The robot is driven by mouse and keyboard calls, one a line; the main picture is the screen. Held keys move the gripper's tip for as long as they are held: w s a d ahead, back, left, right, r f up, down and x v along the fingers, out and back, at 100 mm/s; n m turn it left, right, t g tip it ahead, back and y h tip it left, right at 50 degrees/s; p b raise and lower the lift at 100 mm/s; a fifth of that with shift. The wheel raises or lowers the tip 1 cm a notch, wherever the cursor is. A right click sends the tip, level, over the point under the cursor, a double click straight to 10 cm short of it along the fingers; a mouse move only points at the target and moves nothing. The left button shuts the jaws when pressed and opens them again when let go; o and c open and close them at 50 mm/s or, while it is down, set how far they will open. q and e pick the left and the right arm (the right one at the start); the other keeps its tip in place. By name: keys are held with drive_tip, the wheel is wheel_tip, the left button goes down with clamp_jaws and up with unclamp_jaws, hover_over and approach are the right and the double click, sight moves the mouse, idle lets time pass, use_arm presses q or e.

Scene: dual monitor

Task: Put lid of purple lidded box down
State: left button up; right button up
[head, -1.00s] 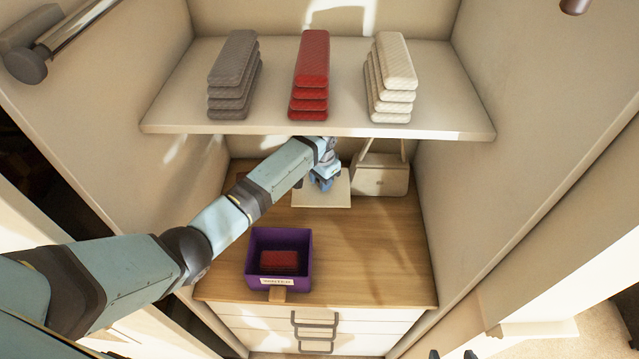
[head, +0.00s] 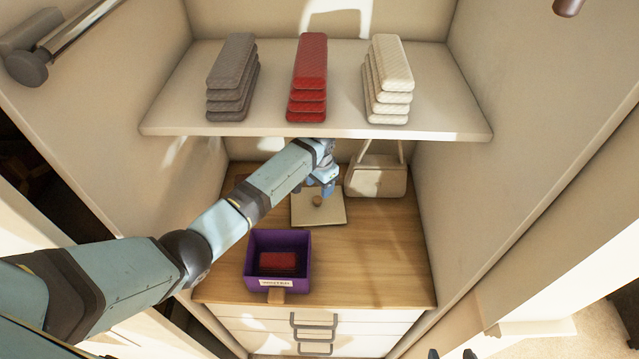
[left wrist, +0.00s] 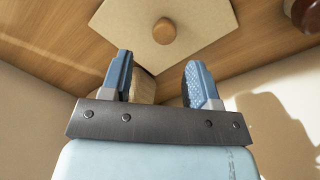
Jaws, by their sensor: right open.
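The lid is a flat beige square (head: 332,214) with a round wooden knob (head: 317,201), lying on the wooden surface behind the box. In the left wrist view the lid (left wrist: 205,28) is knob up, just beyond my fingertips. The purple box (head: 250,262) stands open towards the front of the surface, with a red folded item (head: 278,262) inside and a label on its front. My left gripper (head: 326,188) is behind the knob and apart from it. Its fingers (left wrist: 158,75) are spread and empty.
A shelf (head: 450,100) with grey (head: 232,80), red (head: 308,78) and cream (head: 389,78) stacks hangs over the surface. A cream handbag (head: 376,179) stands at the back right. Side walls close in the space. The wooden surface (head: 375,255) right of the box is clear.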

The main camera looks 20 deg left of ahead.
sight(319, 200)
use_arm(q)
drive_tip(key=shift+r, duration=0.1)
wheel_tip(319, 200, up, 8)
drive_tip(key=shift+r+b, duration=0.25)
drive_tip(key=shift+b, duration=0.05)
idle(0.6)
